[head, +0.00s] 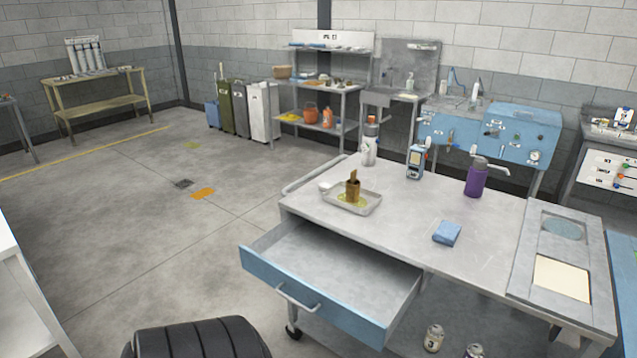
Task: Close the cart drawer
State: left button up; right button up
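The grey metal cart (490,230) stands in the centre right of the head view. Its blue-fronted drawer (350,258) is pulled well out toward the lower left. The drawer looks empty inside. A metal bar handle (297,298) sits on the middle of the blue front. Neither of my grippers shows in the head view.
A black ribbed tire-like object (198,340) is near the drawer. Floor left of the cart is open.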

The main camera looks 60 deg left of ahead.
aim_at(364, 292)
jog(key=u, duration=2.1)
